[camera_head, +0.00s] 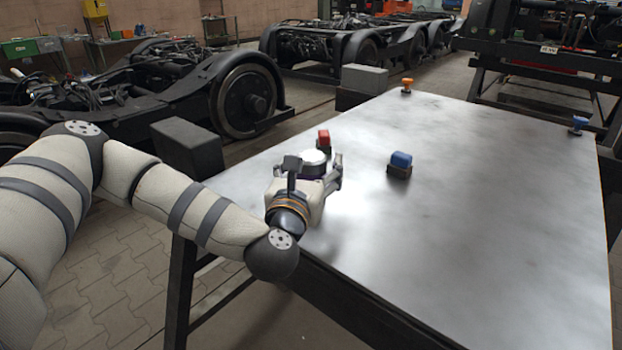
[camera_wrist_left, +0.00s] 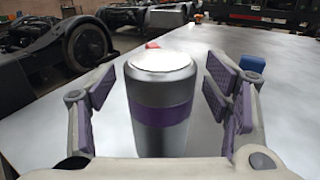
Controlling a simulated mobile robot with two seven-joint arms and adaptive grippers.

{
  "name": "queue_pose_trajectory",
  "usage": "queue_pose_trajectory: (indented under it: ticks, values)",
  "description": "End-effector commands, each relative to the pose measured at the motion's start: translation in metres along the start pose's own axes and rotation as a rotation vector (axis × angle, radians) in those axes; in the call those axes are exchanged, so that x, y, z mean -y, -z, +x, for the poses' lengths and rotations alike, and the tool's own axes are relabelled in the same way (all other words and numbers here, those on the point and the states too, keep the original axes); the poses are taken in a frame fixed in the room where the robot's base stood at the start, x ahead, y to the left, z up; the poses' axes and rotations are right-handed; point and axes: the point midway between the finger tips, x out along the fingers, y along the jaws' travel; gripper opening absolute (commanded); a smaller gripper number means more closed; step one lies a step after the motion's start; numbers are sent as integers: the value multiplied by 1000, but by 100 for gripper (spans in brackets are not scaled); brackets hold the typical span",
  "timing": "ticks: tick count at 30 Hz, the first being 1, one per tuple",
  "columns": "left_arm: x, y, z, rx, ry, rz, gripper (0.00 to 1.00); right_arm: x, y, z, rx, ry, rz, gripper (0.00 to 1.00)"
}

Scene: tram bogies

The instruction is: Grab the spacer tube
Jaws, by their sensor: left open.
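The spacer tube (camera_wrist_left: 161,103) is a grey metal cylinder with a purple band and a bright top. It stands upright on the metal table (camera_head: 480,200). My left gripper (camera_head: 318,170) is at the table's near left part, with its fingers open on either side of the tube. In the left wrist view the open fingers (camera_wrist_left: 163,92) have purple pads, and gaps show between the pads and the tube. In the head view the gripper hides most of the tube, and its white top (camera_head: 313,157) shows. My right gripper is in neither view.
A red-topped block (camera_head: 323,140) stands just behind the tube. A blue-topped block (camera_head: 400,164) stands to its right. An orange knob-like item (camera_head: 407,85) and a blue one (camera_head: 579,124) are at the table's far corners.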

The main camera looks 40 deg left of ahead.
Motion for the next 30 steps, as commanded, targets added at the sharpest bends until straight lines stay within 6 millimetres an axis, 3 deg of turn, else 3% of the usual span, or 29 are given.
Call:
queue_pose_trajectory:
  ticks: [1,6,9,16,20,24,30]
  values:
    - [0,0,0,0,0,0,71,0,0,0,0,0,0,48]
    - [0,0,0,0,1,1,32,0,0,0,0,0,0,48]
    - [0,0,0,0,1,1,15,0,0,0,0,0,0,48]
    - [0,0,0,1,1,0,15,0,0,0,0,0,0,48]
    - [0,-11,0,4,0,-1,15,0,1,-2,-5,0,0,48]
    - [4,-40,-2,8,4,-4,15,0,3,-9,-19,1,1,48]
    - [47,-97,-27,9,9,-4,15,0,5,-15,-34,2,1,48]
